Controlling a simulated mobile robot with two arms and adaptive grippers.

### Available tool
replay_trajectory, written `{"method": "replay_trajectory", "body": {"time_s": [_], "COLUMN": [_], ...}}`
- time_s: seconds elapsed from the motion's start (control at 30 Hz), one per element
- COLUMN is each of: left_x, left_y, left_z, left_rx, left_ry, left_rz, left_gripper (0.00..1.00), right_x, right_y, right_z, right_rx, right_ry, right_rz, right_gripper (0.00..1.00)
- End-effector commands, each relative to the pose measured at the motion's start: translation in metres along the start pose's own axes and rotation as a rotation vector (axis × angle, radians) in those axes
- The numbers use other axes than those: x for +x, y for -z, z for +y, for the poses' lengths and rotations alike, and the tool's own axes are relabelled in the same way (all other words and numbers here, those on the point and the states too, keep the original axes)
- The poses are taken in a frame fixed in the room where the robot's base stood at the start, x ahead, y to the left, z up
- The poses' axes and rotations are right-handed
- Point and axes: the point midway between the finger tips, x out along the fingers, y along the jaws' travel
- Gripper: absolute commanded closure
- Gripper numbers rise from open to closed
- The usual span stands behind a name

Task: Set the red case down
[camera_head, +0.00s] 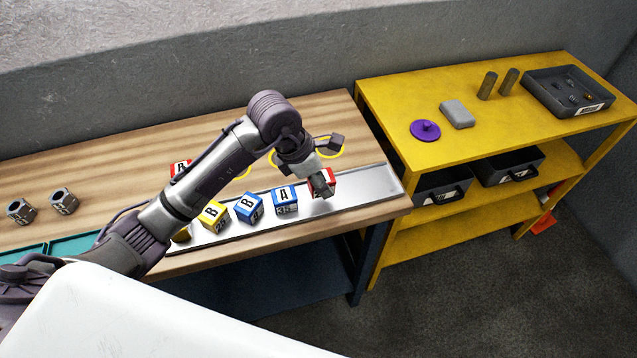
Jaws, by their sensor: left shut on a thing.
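A red case (329,177) with white faces is at the right part of the long metal tray (372,186) on the wooden bench. My left gripper (319,182) is shut on it from above, and a dark finger hides part of the case. I cannot tell whether the case touches the tray. Another red case (180,167), marked A, shows partly behind my left arm. My right gripper is not in view.
A blue case marked A (285,198), a blue case marked B (248,207) and a yellow case (214,215) stand left of my gripper. Yellow rings (342,153) mark the bench behind. A yellow shelf (390,98) stands right. The tray's right end is clear.

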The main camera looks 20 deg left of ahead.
Motion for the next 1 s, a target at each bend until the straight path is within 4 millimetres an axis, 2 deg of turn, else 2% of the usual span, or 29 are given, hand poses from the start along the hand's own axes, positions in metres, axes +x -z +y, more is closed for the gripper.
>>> {"method": "replay_trajectory", "body": {"time_s": [0.17,0.5,0.87,0.9,1.0], "left_x": [0.007,0.043,0.049,0.049,0.048], "left_y": [0.006,0.022,0.024,0.024,0.024], "left_z": [0.016,0.017,0.017,0.017,0.017], "left_rx": [0.0,0.0,0.002,0.002,0.001], "left_ry": [0.001,0.001,-0.001,-0.001,0.0], "left_rz": [-0.002,-0.002,-0.002,-0.002,-0.002], "left_gripper": [0.95,0.95,0.95,0.53,0.37], "right_x": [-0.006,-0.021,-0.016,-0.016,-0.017], "right_y": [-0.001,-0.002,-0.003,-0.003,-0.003], "right_z": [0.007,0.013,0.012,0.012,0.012], "right_rx": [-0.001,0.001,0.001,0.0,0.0], "right_ry": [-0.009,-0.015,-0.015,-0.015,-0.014], "right_rz": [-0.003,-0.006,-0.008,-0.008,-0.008], "right_gripper": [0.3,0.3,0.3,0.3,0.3]}}
